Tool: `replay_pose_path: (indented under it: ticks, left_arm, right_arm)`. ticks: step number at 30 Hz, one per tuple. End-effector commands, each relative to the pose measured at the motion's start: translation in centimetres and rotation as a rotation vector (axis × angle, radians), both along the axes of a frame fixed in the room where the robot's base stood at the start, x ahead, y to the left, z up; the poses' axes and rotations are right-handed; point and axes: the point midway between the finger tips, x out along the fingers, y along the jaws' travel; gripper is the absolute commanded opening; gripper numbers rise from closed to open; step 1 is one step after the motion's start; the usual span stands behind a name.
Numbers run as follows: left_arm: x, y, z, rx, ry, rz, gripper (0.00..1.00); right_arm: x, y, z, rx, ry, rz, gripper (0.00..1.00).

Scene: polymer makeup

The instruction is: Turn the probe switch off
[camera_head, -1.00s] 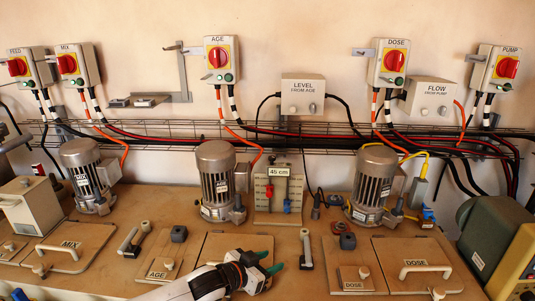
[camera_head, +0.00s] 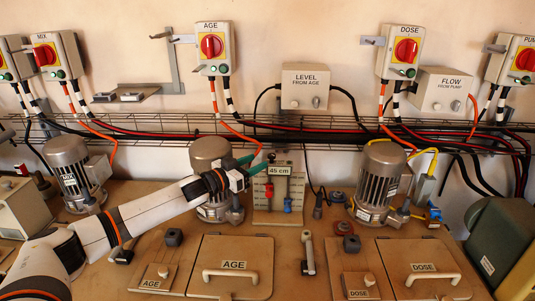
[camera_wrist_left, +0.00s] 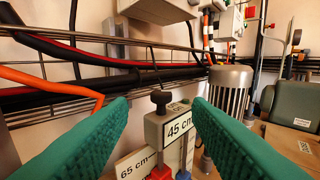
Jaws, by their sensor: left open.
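A pale probe stand (camera_head: 283,212) with a "45 cm" label stands on the bench at the back wall, between two grey motors. A red and a blue probe part (camera_head: 287,205) hang on its front. In the left wrist view a dark knob (camera_wrist_left: 161,97) sits on top of the 45 cm block (camera_wrist_left: 154,130); a "65 cm" label shows below. My left gripper (camera_head: 257,164) is open, its green fingers at the upper left of the stand. In the left wrist view the knob appears between the fingertips, apparently not touched. My right gripper is not in view.
A motor (camera_head: 210,160) is partly behind my left arm, and another motor (camera_head: 379,180) stands right of the stand. A wire rack (camera_head: 330,135) with cables runs along the wall. Switch boxes (camera_head: 215,48) hang above. Lidded hatches (camera_head: 230,258) lie in front.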

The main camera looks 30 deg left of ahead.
Motion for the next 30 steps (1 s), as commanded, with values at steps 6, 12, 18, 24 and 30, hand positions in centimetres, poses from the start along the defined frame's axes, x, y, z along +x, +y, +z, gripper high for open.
replay_pose_path:
  ticks: [6, 12, 18, 24, 30]
  left_arm:
    - [3.6, -1.3, 0.2, -0.003, -0.001, 0.001, 0.45]
    - [5.2, -1.8, 0.1, -0.001, -0.001, 0.000, 0.45]
    - [5.6, -1.9, 0.0, 0.000, 0.001, 0.001, 0.45]
    - [5.5, -1.9, -0.1, 0.000, 0.001, 0.000, 0.40]
    - [5.5, -1.9, -0.1, 0.000, 0.000, 0.000, 0.07]
  right_arm:
    - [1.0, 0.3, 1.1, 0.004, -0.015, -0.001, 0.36]
    - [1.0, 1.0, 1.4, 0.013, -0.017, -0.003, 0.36]
    - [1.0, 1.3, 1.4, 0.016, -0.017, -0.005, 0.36]
    - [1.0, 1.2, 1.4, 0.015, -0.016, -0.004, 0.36]
    - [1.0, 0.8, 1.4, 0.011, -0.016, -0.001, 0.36]
